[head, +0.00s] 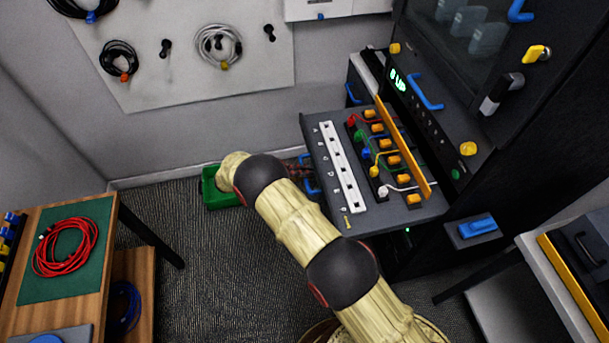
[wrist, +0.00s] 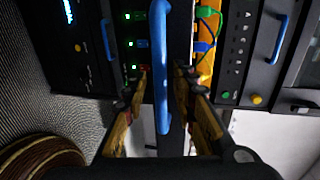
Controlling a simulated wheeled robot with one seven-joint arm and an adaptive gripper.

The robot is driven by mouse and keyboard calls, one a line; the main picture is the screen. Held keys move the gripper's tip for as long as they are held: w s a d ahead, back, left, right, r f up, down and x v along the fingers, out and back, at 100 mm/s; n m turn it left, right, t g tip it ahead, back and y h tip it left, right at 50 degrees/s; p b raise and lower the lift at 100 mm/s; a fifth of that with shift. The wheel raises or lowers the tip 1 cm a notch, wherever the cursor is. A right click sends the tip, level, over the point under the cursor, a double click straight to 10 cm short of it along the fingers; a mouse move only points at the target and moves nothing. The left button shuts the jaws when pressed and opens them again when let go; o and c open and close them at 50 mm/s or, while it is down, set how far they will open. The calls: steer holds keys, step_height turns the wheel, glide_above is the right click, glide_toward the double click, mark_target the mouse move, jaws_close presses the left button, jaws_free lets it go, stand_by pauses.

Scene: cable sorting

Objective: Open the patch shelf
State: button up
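The patch shelf (head: 405,217) stands out from the dark rack in the head view, with its top exposed. It carries a white labelled strip and a row of orange-capped plugs with coloured cables. A blue handle (head: 311,186) is on its front, partly hidden by the arm. In the wrist view, a long blue handle (wrist: 160,60) runs down the picture between the two fingers of my gripper (wrist: 161,84). The fingers are spread, one on each side, with visible gaps to the handle. In the head view my gripper is mostly hidden behind my arm.
The rack (head: 540,130) has another blue handle (head: 426,92) above the shelf. A green bin (head: 220,190) is on the floor by the wall. A wooden table (head: 100,270) with a red cable coil (head: 66,247) stands at left. Carpet between is clear.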

steer(key=v, duration=1.2)
steer(key=shift+f, duration=0.1)
